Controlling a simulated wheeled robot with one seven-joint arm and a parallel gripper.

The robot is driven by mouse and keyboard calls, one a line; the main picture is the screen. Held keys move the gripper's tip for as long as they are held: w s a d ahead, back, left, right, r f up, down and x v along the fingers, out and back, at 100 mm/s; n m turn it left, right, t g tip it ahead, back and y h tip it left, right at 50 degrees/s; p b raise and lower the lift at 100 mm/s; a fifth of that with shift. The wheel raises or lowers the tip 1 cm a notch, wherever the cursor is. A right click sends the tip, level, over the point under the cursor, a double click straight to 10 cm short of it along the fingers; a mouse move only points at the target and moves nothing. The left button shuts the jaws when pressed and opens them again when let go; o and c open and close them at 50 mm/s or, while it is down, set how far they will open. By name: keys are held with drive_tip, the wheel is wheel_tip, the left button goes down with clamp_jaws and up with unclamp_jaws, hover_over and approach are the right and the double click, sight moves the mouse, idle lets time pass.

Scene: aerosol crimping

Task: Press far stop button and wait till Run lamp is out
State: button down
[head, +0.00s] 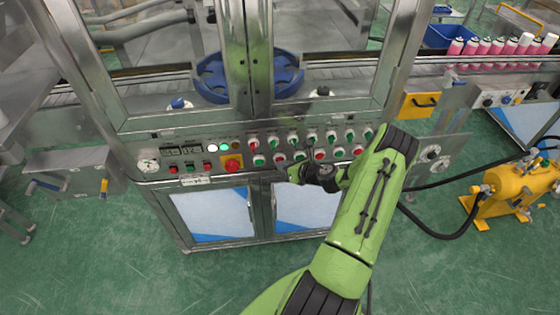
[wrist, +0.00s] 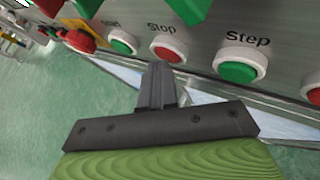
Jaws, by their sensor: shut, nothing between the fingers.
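The red stop button (wrist: 168,50), labelled Stop, has a white collar and sits on the steel control panel. It lies between a green start button (wrist: 123,41) and a green button labelled Step (wrist: 240,64). My gripper (wrist: 159,68) is shut and empty, its fingertips just below and in front of the Stop button; I cannot tell whether they touch it. In the head view my gripper (head: 287,172) is at the panel's lower edge, below this red button (head: 280,157).
A red emergency button on a yellow plate (head: 233,163) sits left of the start button. Several selector switches form a row above. Glass doors and blue rotary parts (head: 212,78) stand behind the panel. A yellow tank (head: 520,185) with black hoses is at the right.

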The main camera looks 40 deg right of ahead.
drive_tip(key=shift+s+a, duration=0.45)
drive_tip(key=shift+s, duration=0.2)
drive_tip(key=s+a, duration=0.1)
drive_tip(key=s, duration=0.1)
drive_tip(key=s+a+p, duration=0.1)
drive_tip(key=s, duration=0.1)
drive_tip(key=shift+a, duration=0.4)
idle(0.5)
